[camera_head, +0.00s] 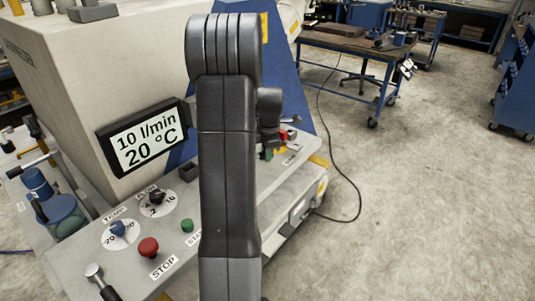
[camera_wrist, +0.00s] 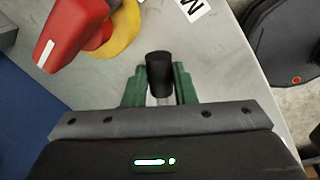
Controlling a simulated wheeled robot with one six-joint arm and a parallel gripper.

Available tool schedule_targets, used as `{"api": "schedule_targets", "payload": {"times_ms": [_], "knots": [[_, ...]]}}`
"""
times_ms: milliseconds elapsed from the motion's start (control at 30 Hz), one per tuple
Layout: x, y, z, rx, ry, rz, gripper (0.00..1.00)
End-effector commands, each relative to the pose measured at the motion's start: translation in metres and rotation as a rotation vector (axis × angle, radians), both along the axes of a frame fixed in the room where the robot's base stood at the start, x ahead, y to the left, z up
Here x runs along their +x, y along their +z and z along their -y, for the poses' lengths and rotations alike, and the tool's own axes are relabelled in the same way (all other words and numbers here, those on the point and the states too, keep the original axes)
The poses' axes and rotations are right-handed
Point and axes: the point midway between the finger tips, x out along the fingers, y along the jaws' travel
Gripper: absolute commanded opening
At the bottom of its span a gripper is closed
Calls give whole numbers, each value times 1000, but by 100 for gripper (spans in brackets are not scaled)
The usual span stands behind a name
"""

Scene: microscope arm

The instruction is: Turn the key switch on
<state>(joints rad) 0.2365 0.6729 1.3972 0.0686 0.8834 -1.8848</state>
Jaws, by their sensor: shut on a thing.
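The key switch (camera_wrist: 160,64) shows in the wrist view as a black upright cylinder on the grey panel, between the two green fingers of my gripper (camera_wrist: 159,80). The fingers are shut on it from both sides. The lower part of the switch and any mark on it are hidden or too small to read. In the head view my dark arm covers most of this spot; only a bit of my green gripper (camera_head: 266,154) shows beside it, over the right end of the panel.
A red rotary switch (camera_wrist: 70,35) with a white mark sits on a yellow disc, close to my gripper's left. The console (camera_head: 205,262) also carries a red STOP button (camera_head: 148,247), a green button (camera_head: 187,226) and dials. Open floor lies to the right.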

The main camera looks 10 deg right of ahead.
Motion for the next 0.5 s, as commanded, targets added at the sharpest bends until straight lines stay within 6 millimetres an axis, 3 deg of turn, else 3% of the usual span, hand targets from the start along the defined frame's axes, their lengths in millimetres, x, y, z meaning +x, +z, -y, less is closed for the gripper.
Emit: {"api": "schedule_targets", "payload": {"times_ms": [500], "knots": [[12, 1, 0, 0, 110, 2, 0]]}}
